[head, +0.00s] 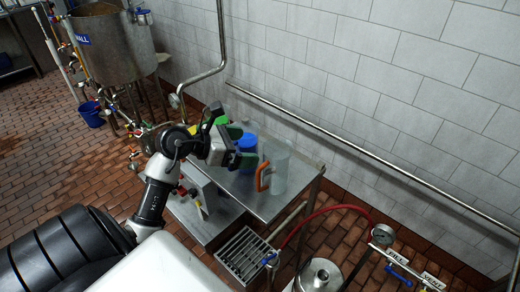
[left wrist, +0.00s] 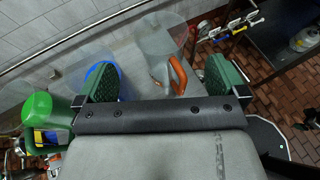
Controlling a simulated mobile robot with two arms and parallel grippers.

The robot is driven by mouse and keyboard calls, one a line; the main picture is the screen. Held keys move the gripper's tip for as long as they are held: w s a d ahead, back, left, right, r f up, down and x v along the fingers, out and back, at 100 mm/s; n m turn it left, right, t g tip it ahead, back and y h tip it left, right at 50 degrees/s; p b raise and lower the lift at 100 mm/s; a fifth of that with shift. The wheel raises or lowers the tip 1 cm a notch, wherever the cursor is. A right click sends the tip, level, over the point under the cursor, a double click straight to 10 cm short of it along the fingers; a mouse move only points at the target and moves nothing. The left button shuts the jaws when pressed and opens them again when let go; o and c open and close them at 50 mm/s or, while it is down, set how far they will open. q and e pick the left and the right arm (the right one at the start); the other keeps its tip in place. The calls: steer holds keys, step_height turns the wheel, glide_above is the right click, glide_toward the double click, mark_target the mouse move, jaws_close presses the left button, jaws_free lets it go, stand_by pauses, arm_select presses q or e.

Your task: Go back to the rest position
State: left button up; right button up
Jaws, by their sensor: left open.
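My left gripper (head: 230,138) is raised over the steel table (head: 222,186), with its arm coming in from the left. In the left wrist view its two green-padded fingers (left wrist: 160,78) stand wide apart with nothing held between them. A clear pitcher with an orange handle (head: 263,177) stands on the table, to the right of the gripper in the head view. The pitcher also shows beyond the fingers in the left wrist view (left wrist: 157,43). A blue-topped container (head: 247,142) is partly hidden behind the gripper. My right gripper is not in view.
A green container (left wrist: 37,108) stands beside the blue-topped one. A steel kettle (head: 112,48) with pipes stands at upper left. A red hose (head: 322,211) and a gauge (head: 382,235) are at lower right. A tiled wall with a long rail (head: 330,137) lies behind the table.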

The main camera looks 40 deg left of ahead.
arm_select(q)
steer(key=shift+v, duration=0.9)
